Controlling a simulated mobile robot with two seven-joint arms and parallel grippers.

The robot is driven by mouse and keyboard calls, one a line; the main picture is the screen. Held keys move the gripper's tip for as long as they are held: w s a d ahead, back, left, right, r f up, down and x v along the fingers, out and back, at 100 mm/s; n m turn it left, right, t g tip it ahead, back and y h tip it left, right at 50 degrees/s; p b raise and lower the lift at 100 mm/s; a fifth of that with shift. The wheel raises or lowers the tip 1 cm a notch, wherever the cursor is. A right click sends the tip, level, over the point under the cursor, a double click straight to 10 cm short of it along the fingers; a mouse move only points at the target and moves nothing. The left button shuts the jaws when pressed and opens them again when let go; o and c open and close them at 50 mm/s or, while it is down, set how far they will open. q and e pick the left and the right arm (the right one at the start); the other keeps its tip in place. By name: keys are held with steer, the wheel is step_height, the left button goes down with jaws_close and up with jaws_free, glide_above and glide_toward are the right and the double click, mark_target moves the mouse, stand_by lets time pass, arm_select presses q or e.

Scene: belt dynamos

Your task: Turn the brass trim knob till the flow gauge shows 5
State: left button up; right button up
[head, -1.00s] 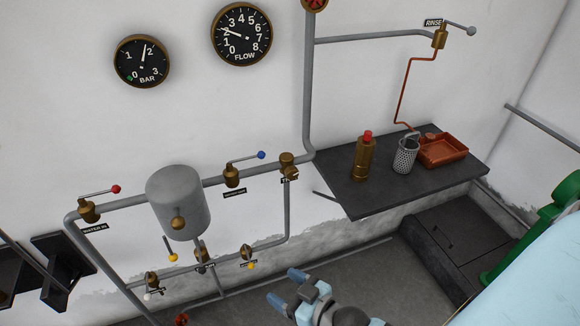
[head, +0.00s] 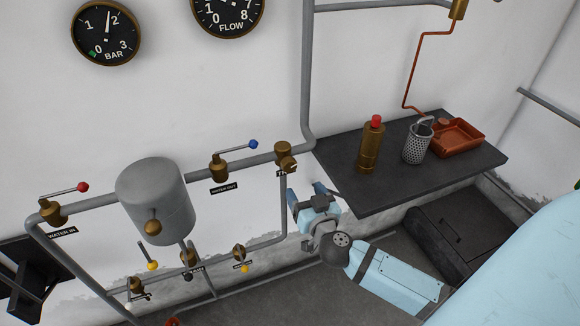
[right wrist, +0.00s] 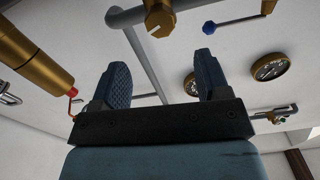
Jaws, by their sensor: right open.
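The brass trim knob (head: 286,160) sits on the pipe junction at the middle of the wall, with its label beneath partly covered. It also shows at the top of the right wrist view (right wrist: 159,20), with a pale line on its face. My right gripper (head: 306,192) is open and empty, a little below and to the right of the knob, apart from it. The flow gauge (head: 228,12) is cut by the top edge of the head view, and I cannot read its needle surely. My left gripper is not in view.
The bar gauge (head: 106,33) hangs left of the flow gauge. A blue-handled valve (head: 219,167) is just left of the knob. The dark shelf (head: 350,196), right of my gripper, holds a brass bottle (head: 371,148), a perforated cup (head: 417,145) and a red tray (head: 478,152).

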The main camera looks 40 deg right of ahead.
mark_target(291, 168)
steer(key=x, duration=1)
steer(key=shift+w+b, duration=0.2)
steer(key=shift+b, duration=0.15)
steer(key=c, duration=0.9)
